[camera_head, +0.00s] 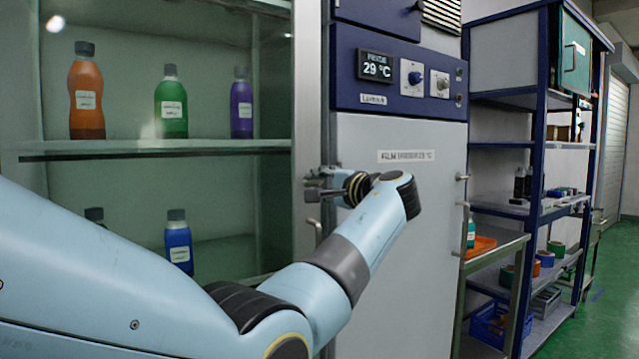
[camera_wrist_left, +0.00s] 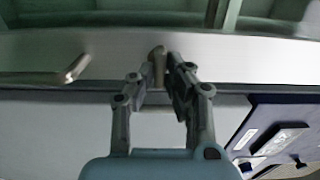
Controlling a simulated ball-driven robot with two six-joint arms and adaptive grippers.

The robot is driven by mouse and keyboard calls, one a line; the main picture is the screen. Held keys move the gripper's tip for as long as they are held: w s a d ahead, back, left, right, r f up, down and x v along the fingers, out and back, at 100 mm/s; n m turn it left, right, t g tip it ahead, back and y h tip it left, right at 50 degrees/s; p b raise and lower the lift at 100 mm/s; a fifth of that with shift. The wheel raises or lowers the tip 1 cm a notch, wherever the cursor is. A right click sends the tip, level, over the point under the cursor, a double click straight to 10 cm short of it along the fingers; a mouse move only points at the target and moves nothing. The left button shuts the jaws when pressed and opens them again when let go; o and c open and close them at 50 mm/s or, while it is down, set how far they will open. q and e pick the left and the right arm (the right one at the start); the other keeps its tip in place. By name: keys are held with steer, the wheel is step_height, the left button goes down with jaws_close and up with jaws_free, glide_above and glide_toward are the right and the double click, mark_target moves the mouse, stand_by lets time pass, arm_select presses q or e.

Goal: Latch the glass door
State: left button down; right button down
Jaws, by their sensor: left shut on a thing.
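The glass door (camera_head: 160,200) fills the left of the head view, with bottles showing behind it. Its metal frame (camera_head: 308,100) stands close against the grey cabinet front, and it also shows as a bright strip in the left wrist view (camera_wrist_left: 230,60). My left gripper (camera_head: 318,190) is at this frame, above the curved door handle (camera_head: 317,232). In the left wrist view my left gripper (camera_wrist_left: 160,72) is shut on a small tan latch piece (camera_wrist_left: 157,60). The fingers hide most of the latch. My right gripper is not in view.
Shelves behind the glass hold an orange bottle (camera_head: 86,95), a green bottle (camera_head: 171,105) and others. The cabinet (camera_head: 385,250) has a display and knobs. A side table (camera_head: 510,245) and blue rack (camera_head: 545,100) stand right. Green floor (camera_head: 612,290) is open beyond.

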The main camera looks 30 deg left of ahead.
arm_select(q)
steer(key=c, duration=1.4)
jaws_free()
steer(key=shift+w+d, duration=0.1)
steer(key=shift+o, duration=0.2)
steer(key=v, duration=0.7)
steer(key=shift+d, duration=0.2)
